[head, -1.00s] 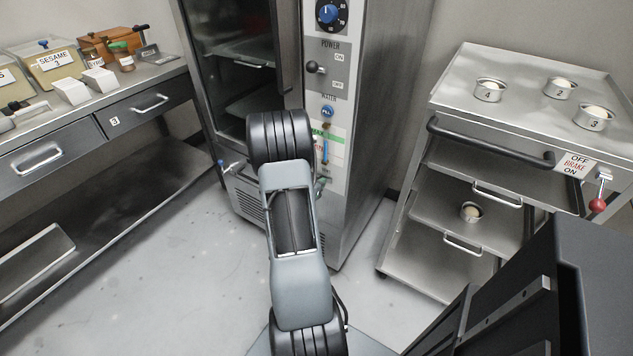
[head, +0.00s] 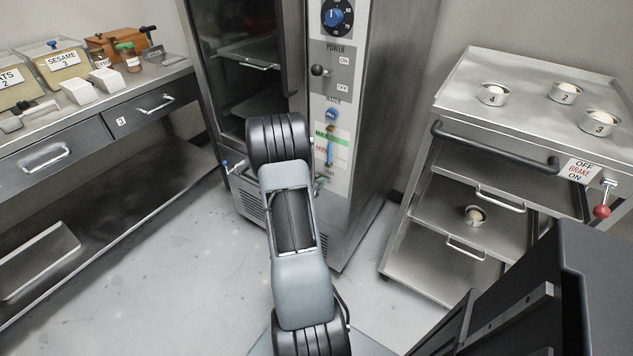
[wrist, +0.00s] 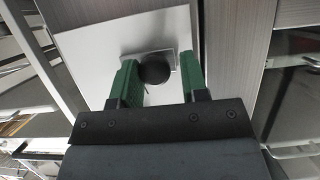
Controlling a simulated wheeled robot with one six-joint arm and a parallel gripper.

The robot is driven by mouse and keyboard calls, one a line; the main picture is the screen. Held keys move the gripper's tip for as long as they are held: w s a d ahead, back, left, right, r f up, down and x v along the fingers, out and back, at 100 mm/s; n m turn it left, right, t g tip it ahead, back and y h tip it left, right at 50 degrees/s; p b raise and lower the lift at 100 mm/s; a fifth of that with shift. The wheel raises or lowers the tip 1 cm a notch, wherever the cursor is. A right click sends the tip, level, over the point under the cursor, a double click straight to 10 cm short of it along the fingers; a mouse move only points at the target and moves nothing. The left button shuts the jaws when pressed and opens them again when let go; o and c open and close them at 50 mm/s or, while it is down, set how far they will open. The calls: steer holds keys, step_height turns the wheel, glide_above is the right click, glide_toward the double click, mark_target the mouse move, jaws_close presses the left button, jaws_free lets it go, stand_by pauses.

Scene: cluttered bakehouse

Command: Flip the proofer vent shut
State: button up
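The proofer (head: 375,120) is a tall steel cabinet with a white control panel down its front. The vent label sits low on the panel, and my arm hides most of the vent lever in the head view. In the wrist view, a dark round knob (wrist: 154,71) stands out from a pale panel (wrist: 90,52), with a small light plate behind it. My gripper (wrist: 158,62) has two green fingers, open, one on each side of the knob. I cannot tell whether either finger touches it. In the head view my arm hides most of the gripper.
Above the vent are the power lever (head: 317,71), a blue water knob (head: 331,115) and a blue dial (head: 336,17). A steel rack (head: 455,110) with small tins and a red-knobbed brake lever (head: 603,210) stands right. A bench (head: 75,125) stands left. Floor between is clear.

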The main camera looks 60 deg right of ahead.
steer(key=o, duration=0.3)
steer(key=p+v, duration=0.2)
steer(key=v, duration=1.2)
steer(key=shift+d+f, duration=0.1)
